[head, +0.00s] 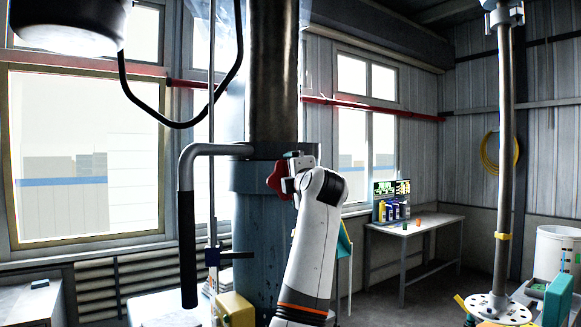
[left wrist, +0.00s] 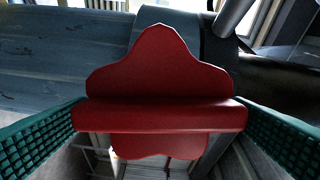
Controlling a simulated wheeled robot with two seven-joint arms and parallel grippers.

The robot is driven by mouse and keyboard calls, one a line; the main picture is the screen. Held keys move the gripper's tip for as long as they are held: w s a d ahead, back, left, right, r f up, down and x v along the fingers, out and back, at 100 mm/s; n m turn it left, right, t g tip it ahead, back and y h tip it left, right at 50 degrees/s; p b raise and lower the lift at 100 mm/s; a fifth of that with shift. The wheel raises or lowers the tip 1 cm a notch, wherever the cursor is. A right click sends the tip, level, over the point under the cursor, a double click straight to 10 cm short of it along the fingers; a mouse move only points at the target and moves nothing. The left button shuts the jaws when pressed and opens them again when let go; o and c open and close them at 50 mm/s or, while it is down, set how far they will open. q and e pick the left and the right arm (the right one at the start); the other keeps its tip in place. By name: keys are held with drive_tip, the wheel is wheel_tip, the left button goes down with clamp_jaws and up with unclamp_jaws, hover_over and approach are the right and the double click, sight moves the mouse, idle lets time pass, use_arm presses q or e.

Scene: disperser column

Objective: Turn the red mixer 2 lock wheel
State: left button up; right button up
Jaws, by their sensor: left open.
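The red lock wheel (head: 278,180) sits on the side of the column in the middle of the head view. It has a lobed rim. My left gripper (head: 290,180) is right at the wheel, and its fingertips are partly hidden in the head view. In the left wrist view the red wheel (left wrist: 160,85) fills the middle, between the two green ridged finger pads. The fingers are open, one on each side of the wheel. Whether a pad touches the wheel's edge I cannot tell. My right gripper is not in view.
The grey column (head: 262,205) stands behind the wheel. A bent pipe handle with a black grip (head: 187,250) hangs left of it. A table (head: 415,224) with bottles is at the back right. A vertical pole (head: 505,130) stands at the right.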

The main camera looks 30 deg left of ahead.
use_arm(q)
drive_tip(key=shift+p+x, duration=0.55)
drive_tip(key=shift+x, duration=0.8)
drive_tip(key=shift+f, duration=0.1)
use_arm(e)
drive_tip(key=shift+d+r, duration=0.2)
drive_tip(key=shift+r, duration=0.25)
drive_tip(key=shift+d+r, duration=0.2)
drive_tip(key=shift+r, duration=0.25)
use_arm(q)
drive_tip(key=shift+c, duration=0.3)
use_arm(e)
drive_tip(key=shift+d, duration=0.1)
use_arm(q)
drive_tip(key=c, duration=0.6)
drive_tip(key=shift+c, duration=0.2)
